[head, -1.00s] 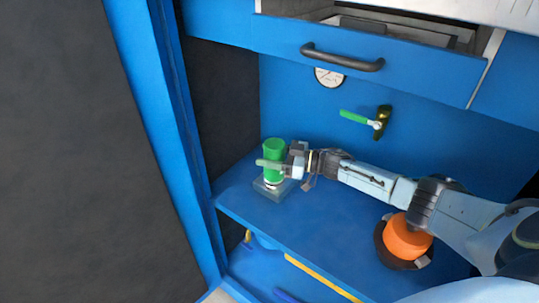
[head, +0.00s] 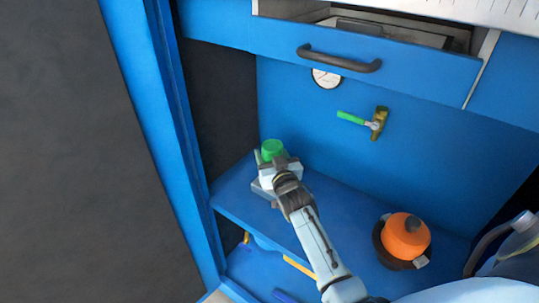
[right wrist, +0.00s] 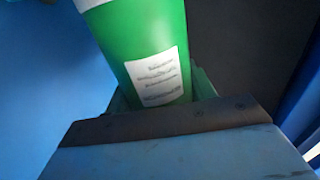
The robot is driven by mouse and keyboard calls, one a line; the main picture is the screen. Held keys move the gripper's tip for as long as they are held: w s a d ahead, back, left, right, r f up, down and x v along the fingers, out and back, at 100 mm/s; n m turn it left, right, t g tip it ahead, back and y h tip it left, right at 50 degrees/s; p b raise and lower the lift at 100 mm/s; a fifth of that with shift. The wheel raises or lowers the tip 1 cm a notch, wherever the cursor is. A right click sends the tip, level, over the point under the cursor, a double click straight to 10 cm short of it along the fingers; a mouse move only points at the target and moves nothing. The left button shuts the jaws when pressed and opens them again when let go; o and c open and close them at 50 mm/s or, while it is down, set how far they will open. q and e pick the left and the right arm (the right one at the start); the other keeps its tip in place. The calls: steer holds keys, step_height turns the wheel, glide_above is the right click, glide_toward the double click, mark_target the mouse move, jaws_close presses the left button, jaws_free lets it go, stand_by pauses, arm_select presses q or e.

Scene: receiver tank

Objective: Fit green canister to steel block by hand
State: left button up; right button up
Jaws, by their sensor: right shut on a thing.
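The green canister (head: 272,148) stands upright at the left end of the blue shelf. Its green body with a white printed label (right wrist: 157,78) fills the middle of the right wrist view. My right gripper (head: 273,163) is shut on the canister from the front right, and its hand hides the canister's lower part in the head view. The steel block (head: 260,190) sits on the shelf under the canister and shows only at its left edge. I cannot tell how the canister's foot meets the block. My left gripper is not in view.
An orange round object with a dark base (head: 404,238) stands on the shelf at the right. A green-handled valve (head: 376,123) and a gauge (head: 327,78) are on the back wall. An open drawer (head: 338,58) juts out above. The shelf middle (head: 325,205) is clear.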

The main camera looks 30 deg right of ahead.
steer(key=shift+d+r+m+h, duration=0.1)
steer(key=shift+m+h, duration=0.5)
steer(key=shift+h, duration=0.3)
steer(key=o, duration=1.4)
steer(key=shift+w, duration=0.1)
steer(key=shift+c, duration=0.2)
steer(key=p+v, duration=0.4)
steer(key=v, duration=0.3)
steer(key=shift+r, duration=0.1)
